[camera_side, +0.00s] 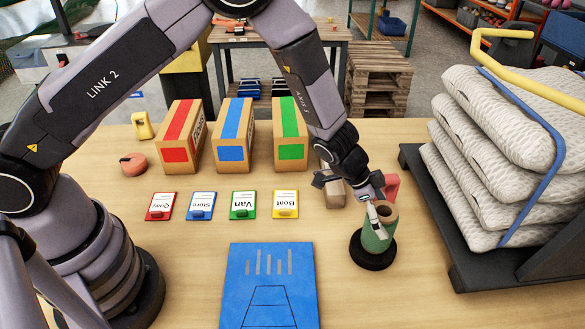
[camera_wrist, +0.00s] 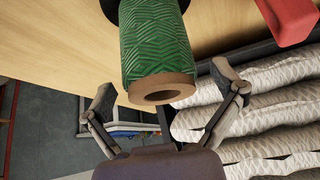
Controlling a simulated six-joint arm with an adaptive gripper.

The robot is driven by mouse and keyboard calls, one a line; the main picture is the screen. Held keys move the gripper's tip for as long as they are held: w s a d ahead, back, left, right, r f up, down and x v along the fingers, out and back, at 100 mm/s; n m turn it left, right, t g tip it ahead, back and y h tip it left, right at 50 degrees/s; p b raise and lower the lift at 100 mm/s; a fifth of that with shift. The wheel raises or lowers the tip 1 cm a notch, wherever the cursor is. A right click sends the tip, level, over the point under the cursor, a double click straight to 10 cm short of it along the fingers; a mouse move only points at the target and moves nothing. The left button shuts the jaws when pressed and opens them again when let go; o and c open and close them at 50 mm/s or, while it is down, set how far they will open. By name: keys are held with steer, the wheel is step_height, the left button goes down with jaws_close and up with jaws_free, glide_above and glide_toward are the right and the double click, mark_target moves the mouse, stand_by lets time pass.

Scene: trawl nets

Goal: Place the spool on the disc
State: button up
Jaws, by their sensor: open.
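The spool (camera_side: 381,235), green with a brown core, stands upright on the round black disc (camera_side: 371,260), right of the blue mat. In the wrist view the spool (camera_wrist: 155,45) shows its patterned green winding and open brown end, with a dark edge of the disc (camera_wrist: 109,12) at its far end. My gripper (camera_side: 373,207) is at the spool's upper part. In the wrist view its two fingers (camera_wrist: 165,82) are spread wide on either side of the spool, with gaps visible. The side view hides part of the spool behind a finger.
A black pallet (camera_side: 440,222) with stacked pale net bundles (camera_side: 500,150) stands close on the right. A red object (camera_side: 392,184) is just behind the spool. A blue mat (camera_side: 270,285), coloured cards (camera_side: 243,205) and several boxes (camera_side: 233,140) lie left. The front right table is clear.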

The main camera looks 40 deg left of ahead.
steer(key=shift+r, duration=0.25)
steer(key=s+a+r+n+t+y, duration=0.2)
steer(key=a+r+n+t+y, duration=0.1)
steer(key=a+r, duration=1)
steer(key=s+a+r+n+t+y, duration=0.2)
steer(key=a+r+n, duration=0.1)
steer(key=a+r, duration=0.9)
steer(key=s+a+r+n+y, duration=0.25)
steer(key=s+a+r, duration=0.4)
steer(key=s, duration=0.35)
steer(key=s+d+f+n+g+h, duration=0.1)
steer(key=s+n+g+h, duration=0.1)
steer(key=s, duration=1.3)
steer(key=shift+s+n+g, duration=0.25)
steer(key=shift+n+g, duration=0.2)
steer(key=shift+g, duration=0.05)
